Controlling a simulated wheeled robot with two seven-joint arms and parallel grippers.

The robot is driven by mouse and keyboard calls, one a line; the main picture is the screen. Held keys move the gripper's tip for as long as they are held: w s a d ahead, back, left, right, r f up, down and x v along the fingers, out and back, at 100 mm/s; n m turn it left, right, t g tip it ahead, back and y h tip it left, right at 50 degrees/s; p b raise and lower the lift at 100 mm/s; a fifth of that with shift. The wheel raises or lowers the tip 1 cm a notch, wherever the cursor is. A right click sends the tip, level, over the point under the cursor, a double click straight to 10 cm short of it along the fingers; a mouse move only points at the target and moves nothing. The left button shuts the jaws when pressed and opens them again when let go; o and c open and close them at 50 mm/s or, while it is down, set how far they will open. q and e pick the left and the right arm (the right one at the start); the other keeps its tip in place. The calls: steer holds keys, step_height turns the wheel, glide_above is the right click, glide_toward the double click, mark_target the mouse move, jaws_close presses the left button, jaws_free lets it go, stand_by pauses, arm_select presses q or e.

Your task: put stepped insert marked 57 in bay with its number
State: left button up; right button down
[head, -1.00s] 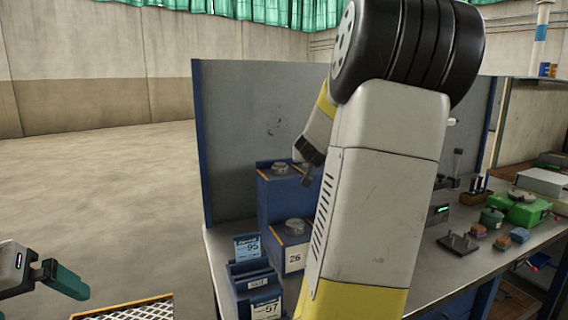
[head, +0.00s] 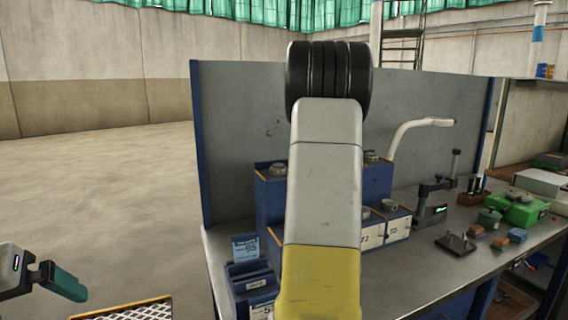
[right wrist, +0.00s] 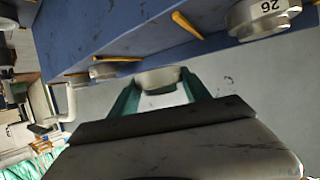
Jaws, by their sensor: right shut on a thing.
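My right gripper (right wrist: 160,92) is shut on a grey round insert (right wrist: 160,78), seen between its teal fingers in the right wrist view; no number on it is readable. It is close to the blue stepped rack (right wrist: 130,22). In the head view my right arm hides this gripper and the middle of the rack (head: 268,202). Rack labels reading 72 (head: 371,237) and 55 (head: 397,229) show right of the arm. A partly hidden card beginning with 5 (head: 262,310) is at lower left. My left gripper (head: 66,281) is at the far left, away from the rack; its opening is unclear.
An insert marked 26 (right wrist: 264,14) and another insert (right wrist: 103,71) sit on the rack. A blue holder (head: 249,272) with a card (head: 246,247) stands at the bench's left end. A gauge stand (head: 435,200) and a green case (head: 520,208) are to the right.

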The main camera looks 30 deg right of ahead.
steer(key=shift+w+d, duration=0.8)
steer(key=shift+w, duration=0.2)
steer(key=shift+w+d+f, duration=0.2)
steer(key=shift+w, duration=0.1)
steer(key=shift+f, duration=1.6)
steer(key=shift+f, duration=0.15)
steer(key=c, duration=0.5)
jaws_free()
steer(key=shift+f, duration=0.1)
